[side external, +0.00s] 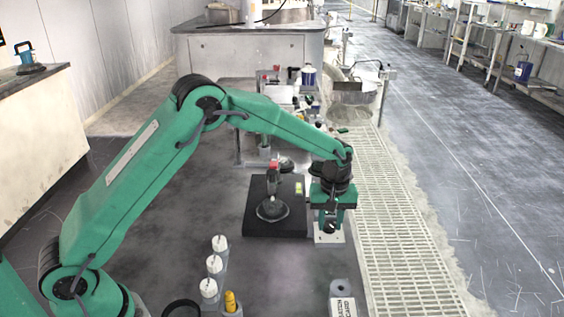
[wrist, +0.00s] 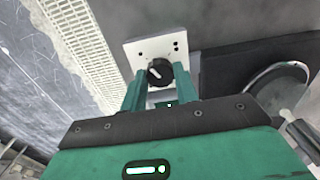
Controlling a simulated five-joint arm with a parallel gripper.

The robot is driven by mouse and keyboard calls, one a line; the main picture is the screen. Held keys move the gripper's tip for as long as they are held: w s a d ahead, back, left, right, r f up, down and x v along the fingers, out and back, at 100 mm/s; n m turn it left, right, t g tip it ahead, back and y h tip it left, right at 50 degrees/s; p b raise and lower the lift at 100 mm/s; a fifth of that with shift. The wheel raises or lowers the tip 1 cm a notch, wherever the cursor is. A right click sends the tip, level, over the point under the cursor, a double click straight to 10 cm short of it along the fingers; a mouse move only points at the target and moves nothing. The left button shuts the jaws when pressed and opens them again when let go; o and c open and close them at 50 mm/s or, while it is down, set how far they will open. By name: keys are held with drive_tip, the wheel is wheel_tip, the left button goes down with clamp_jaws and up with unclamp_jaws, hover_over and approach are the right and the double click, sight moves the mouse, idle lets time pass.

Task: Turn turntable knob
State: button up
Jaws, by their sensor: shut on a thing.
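The turntable knob (wrist: 160,72) is black and round with a pale pointer mark, on a white plate (wrist: 142,48) with dark screw holes. In the wrist view my gripper (wrist: 160,80) has its two green fingers on either side of the knob, shut on it. In the side view my gripper (side external: 330,228) points down over the white plate (side external: 322,238); the knob is mostly hidden there by the fingers. The black platen unit (side external: 255,225) stands left of the plate, with a round dark disc (side external: 272,211) and a red-topped post (side external: 273,168) on it.
Several white-capped bottles (side external: 214,264) and a yellow-topped one (side external: 230,300) stand near the front. A labelled block (side external: 342,300) stands at the front right. A floor grating (side external: 395,230) runs along the right. Bottles and tools crowd the bench behind.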

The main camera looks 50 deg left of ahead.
drive_tip(key=m, duration=1.1)
drive_tip(key=shift+m, duration=2)
drive_tip(key=o, duration=1)
drive_tip(key=shift+r, duration=0.15)
